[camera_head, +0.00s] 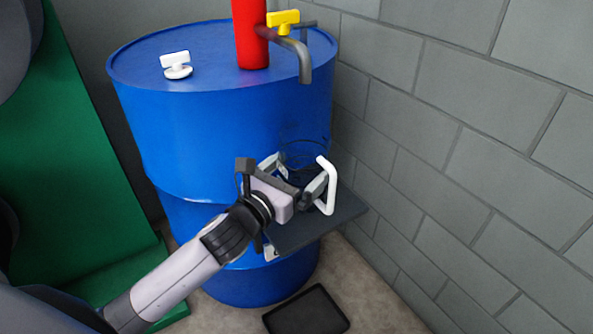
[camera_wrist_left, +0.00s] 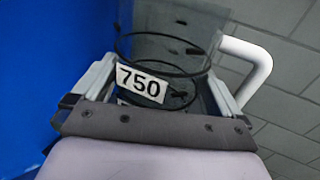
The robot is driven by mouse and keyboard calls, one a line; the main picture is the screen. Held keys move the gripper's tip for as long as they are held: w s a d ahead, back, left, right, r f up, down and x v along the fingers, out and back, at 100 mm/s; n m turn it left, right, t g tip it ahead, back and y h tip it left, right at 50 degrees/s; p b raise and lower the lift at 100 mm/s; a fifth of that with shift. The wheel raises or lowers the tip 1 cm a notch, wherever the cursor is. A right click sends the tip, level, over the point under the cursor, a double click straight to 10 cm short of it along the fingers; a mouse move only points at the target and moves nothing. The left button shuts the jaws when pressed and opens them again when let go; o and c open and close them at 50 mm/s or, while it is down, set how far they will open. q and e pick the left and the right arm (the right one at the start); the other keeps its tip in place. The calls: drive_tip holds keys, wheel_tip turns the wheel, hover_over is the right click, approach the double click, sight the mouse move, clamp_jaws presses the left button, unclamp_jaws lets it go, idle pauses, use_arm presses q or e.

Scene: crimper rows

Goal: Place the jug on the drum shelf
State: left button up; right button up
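The jug (camera_head: 306,153) is clear, with a dark rim and a white handle (camera_head: 327,186) on its right. In the left wrist view the jug (camera_wrist_left: 165,50) carries a white label reading 750. My left gripper (camera_head: 297,181) has one finger on each side of the jug, seemingly touching its walls, and looks shut on it. The drum shelf (camera_head: 290,233) is a dark grey plate at the front right of the blue drum (camera_head: 230,125). The jug is over the shelf, looking upright. Its base is hidden by my gripper, so I cannot tell whether it touches the shelf. My right gripper is out of view.
A red pump (camera_head: 250,35) with a grey spout (camera_head: 303,60) and yellow handle (camera_head: 283,17) stands on the drum top, beside a white cap (camera_head: 176,64). A grey block wall (camera_head: 470,130) is close on the right. A black tray (camera_head: 306,313) lies on the floor below.

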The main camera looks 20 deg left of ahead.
use_arm(q)
drive_tip(key=shift+r, duration=0.2)
drive_tip(key=shift+p+v, duration=0.6)
drive_tip(key=shift+v, duration=5.4)
drive_tip(key=s+d+f+m+g, duration=0.1)
drive_tip(key=f+m, duration=0.4)
drive_tip(key=m, duration=0.7)
drive_tip(key=s+d+f+m+g, duration=0.2)
drive_tip(key=s+f+m, duration=0.3)
drive_tip(key=m, duration=0.7)
drive_tip(key=s+d+f+m+g, duration=0.1)
drive_tip(key=s+f+m+g, duration=0.2)
drive_tip(key=m, duration=0.9)
drive_tip(key=shift+d+f+y, duration=0.3)
drive_tip(key=shift+d+f, duration=0.1)
drive_tip(key=shift+f, duration=0.55)
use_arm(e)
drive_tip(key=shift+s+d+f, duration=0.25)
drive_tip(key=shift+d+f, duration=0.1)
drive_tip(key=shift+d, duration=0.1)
use_arm(q)
drive_tip(key=shift+s, duration=0.15)
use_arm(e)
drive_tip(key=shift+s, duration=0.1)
